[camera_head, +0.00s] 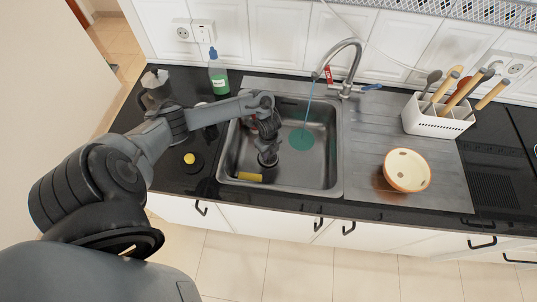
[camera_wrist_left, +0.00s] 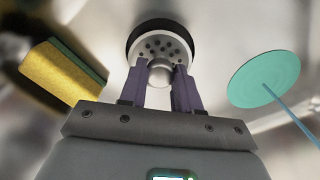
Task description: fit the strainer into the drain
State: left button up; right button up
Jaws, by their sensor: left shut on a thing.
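My left gripper (camera_head: 267,146) reaches down into the steel sink basin (camera_head: 230,157). In the left wrist view its two fingers (camera_wrist_left: 160,88) are shut on the small knob of the strainer (camera_wrist_left: 160,45), a round pale metal disc with several holes. A thick black ring surrounds the disc; I cannot tell whether it is the strainer's own rim or the drain's edge. The drain is not clearly visible apart from this, and whether the strainer is seated cannot be told. My right gripper is not in view.
A thin blue stream falls from the tap (camera_head: 351,62) onto a teal disc (camera_head: 302,139) right of the gripper. A yellow-green sponge (camera_head: 249,177) lies at the basin's front left. A bowl (camera_head: 407,170) and white utensil holder (camera_head: 436,122) stand right; a bottle (camera_head: 218,78) stands behind left.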

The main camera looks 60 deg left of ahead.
pick_arm(q)
jog(key=shift+f, duration=0.9)
jog(key=o, duration=1)
jog(key=shift+o, duration=0.2)
jog(key=shift+f, duration=0.1)
jog(key=shift+f, duration=0.2)
jog(key=r+p, duration=0.1)
jog(key=r, duration=0.6)
jog(key=r+p, duration=0.1)
jog(key=r, duration=0.2)
jog(key=shift+a+r+p, duration=0.15)
jog(key=shift+a+p, duration=0.1)
jog(key=shift+p, duration=0.1)
jog(key=shift+r, duration=0.4)
